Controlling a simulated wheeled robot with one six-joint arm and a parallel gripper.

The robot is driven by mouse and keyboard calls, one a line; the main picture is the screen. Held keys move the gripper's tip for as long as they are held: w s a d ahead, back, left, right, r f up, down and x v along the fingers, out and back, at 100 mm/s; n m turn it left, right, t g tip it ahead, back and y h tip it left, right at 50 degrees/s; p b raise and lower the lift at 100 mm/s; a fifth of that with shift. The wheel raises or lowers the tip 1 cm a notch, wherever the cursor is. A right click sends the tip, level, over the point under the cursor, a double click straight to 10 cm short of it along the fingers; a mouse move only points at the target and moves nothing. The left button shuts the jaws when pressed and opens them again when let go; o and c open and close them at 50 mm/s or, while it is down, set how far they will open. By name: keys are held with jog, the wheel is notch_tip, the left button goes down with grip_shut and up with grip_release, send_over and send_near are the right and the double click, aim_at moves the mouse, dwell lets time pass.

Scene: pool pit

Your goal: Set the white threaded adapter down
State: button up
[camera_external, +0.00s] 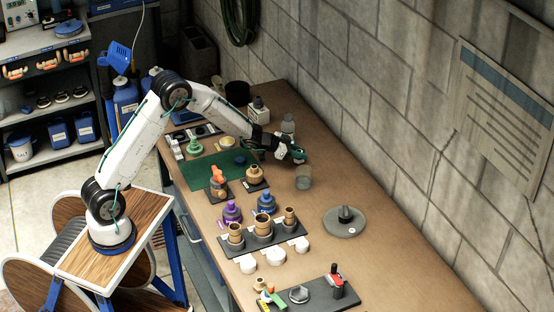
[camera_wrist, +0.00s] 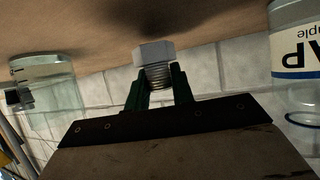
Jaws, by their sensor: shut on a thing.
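The white threaded adapter (camera_wrist: 155,55) shows in the wrist view, with a hex head and a grey-looking threaded part. My gripper (camera_wrist: 158,80) has its two dark green fingers shut on the threaded part. The hex head points away from the palm, towards the brown tabletop (camera_wrist: 95,30). A dark shadow lies on the tabletop beyond it; I cannot tell whether the adapter touches the surface. In the external view my gripper (camera_external: 297,153) is over the far part of the bench near the wall, and the adapter is too small to make out there.
A clear beaker (camera_external: 303,178) stands just in front of my gripper; it also shows in the wrist view (camera_wrist: 45,85). A labelled bottle (camera_wrist: 298,55) is close on the other side. A green mat (camera_external: 200,172), fitting racks (camera_external: 262,236) and a round grey plate (camera_external: 345,228) occupy the bench.

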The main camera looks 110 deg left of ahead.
jog(key=shift+f, duration=0.7)
jog(key=shift+f, duration=0.15)
jog(key=o, duration=1)
jog(key=shift+s+r, duration=0.1)
jog(key=shift+r, duration=0.15)
jog(key=v, duration=1.1)
jog(key=shift+s+d, duration=0.3)
jog(key=shift+r, duration=0.15)
